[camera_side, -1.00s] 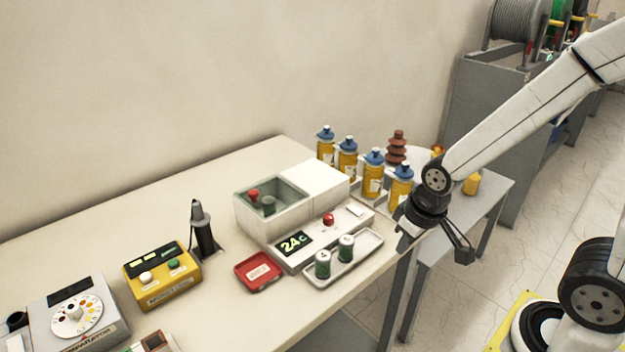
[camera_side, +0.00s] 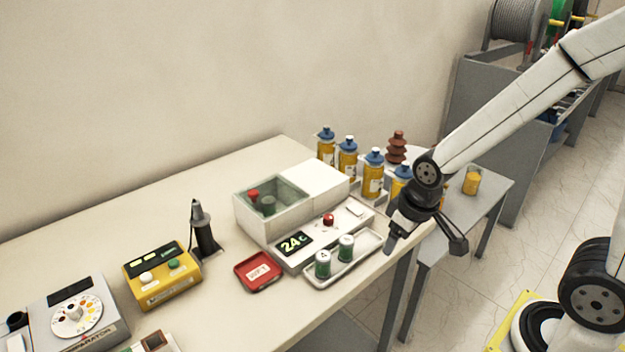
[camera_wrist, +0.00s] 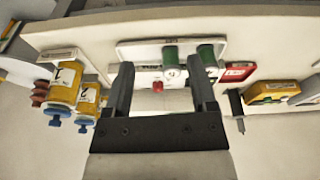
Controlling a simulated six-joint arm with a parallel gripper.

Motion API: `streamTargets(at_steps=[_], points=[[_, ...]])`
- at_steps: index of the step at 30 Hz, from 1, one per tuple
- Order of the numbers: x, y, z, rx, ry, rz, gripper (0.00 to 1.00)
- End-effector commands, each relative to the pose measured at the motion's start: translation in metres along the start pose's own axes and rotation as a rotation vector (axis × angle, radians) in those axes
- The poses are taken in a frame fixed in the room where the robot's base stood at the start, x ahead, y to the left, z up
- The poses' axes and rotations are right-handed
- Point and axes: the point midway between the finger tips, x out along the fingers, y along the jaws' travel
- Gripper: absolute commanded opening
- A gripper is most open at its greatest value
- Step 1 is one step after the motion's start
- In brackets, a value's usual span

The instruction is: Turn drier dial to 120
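The white drier (camera_side: 297,203) stands on the table, with a glass-covered compartment and a display (camera_side: 293,243) reading 24c. A red knob (camera_side: 328,219) sits on its front panel, to the right of the display; it also shows in the wrist view (camera_wrist: 157,86). Its pointer or scale is too small to read. My gripper (camera_side: 424,243) hangs at the table's right edge, to the right of the drier and apart from the knob. In the wrist view my gripper (camera_wrist: 159,72) has its two fingers spread with nothing held; the red knob appears between them.
A tray (camera_side: 316,283) with two green cylinders stands before the drier, beside a red tray (camera_side: 241,274). Blue-capped yellow bottles (camera_side: 373,176) stand behind my gripper. A yellow box (camera_side: 163,277) and a grey device with a round dial (camera_side: 77,314) are at left.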

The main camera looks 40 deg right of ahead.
Motion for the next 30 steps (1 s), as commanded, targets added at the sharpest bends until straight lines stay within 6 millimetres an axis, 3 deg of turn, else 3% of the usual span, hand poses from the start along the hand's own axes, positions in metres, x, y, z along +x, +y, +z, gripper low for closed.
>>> streamTargets(at_steps=[21, 30], points=[[0.029, 0.02, -0.153, -0.757, -0.138, -0.056, 0.73], [0.042, 0.027, -0.19, -0.998, -0.174, -0.096, 0.73]])
